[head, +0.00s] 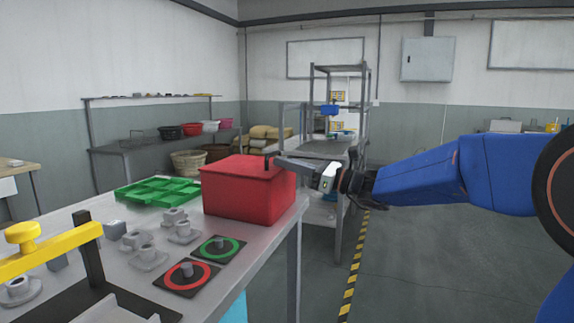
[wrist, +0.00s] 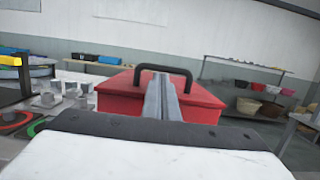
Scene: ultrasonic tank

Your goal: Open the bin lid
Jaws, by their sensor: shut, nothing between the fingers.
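The red bin (head: 245,195) stands on the near bench with its red lid (head: 240,166) down. In the wrist view the lid (wrist: 205,96) carries a black bar handle (wrist: 183,71), which rises above its surface. My gripper (head: 280,160) reaches in from the right, over the lid's right side, with its fingers roughly level. In the wrist view its two grey fingers (wrist: 161,78) are pressed together and empty, and their tips overlap the handle's opening. I cannot tell whether they touch the handle or the lid. The fingers hide part of the lid.
A green divided tray (head: 158,190) lies left of the bin. Several grey metal parts (head: 146,258), a green-ringed pad (head: 219,248) and a red-ringed pad (head: 187,276) lie in front. A yellow clamp (head: 50,253) stands at front left. The floor (head: 420,260) right of the bench is clear.

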